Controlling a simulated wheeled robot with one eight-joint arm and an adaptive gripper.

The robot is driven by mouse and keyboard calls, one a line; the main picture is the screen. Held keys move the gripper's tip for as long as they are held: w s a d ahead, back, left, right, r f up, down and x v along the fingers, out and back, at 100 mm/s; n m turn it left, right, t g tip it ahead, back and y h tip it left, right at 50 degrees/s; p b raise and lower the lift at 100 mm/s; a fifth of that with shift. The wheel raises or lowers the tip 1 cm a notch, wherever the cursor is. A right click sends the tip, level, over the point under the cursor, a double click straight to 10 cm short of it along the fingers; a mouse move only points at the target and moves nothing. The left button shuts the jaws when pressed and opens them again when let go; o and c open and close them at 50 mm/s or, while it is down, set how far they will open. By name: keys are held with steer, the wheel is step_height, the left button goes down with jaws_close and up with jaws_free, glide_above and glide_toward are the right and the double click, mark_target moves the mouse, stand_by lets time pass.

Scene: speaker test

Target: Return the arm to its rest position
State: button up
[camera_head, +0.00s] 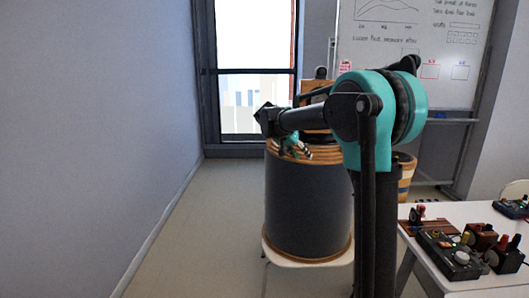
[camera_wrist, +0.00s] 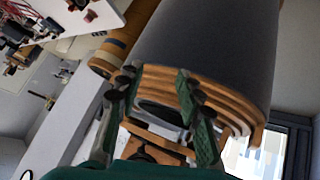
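My arm (camera_head: 375,110), teal and black, rises at the centre right of the head view and reaches left, its forearm level. My gripper (camera_head: 300,151) shows small and partly hidden at the arm's far end, in front of the rim of a dark drum with wooden bands (camera_head: 310,205). In the wrist view my gripper (camera_wrist: 158,82) has its two green fingers spread apart, with nothing held between them. The drum (camera_wrist: 205,40) and its banded rim appear just beyond the fingers; I cannot tell whether they touch.
The drum stands on a white seat or stool (camera_head: 305,260). A white table (camera_head: 490,293) with several control boxes (camera_head: 450,255) is at the right. A whiteboard (camera_head: 410,45) and window (camera_head: 255,60) are behind. Floor (camera_head: 215,240) is clear between the drum and left wall (camera_head: 90,130).

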steer(key=s+d+f+n+y, duration=0.1)
steer(key=s+f+n+y, duration=0.1)
steer(key=s+f, duration=0.6)
steer(key=s+d+f+n+y, duration=0.1)
steer(key=s+f+n+y, duration=0.1)
steer(key=s+f, duration=0.7)
steer(key=s+d+f+n+g+y, duration=0.1)
steer(key=s+f, duration=0.8)
steer(key=s, duration=1.2)
steer(key=shift+s+d+n+y, duration=0.15)
steer(key=shift+d+n+y, duration=0.5)
steer(key=shift+y, duration=0.35)
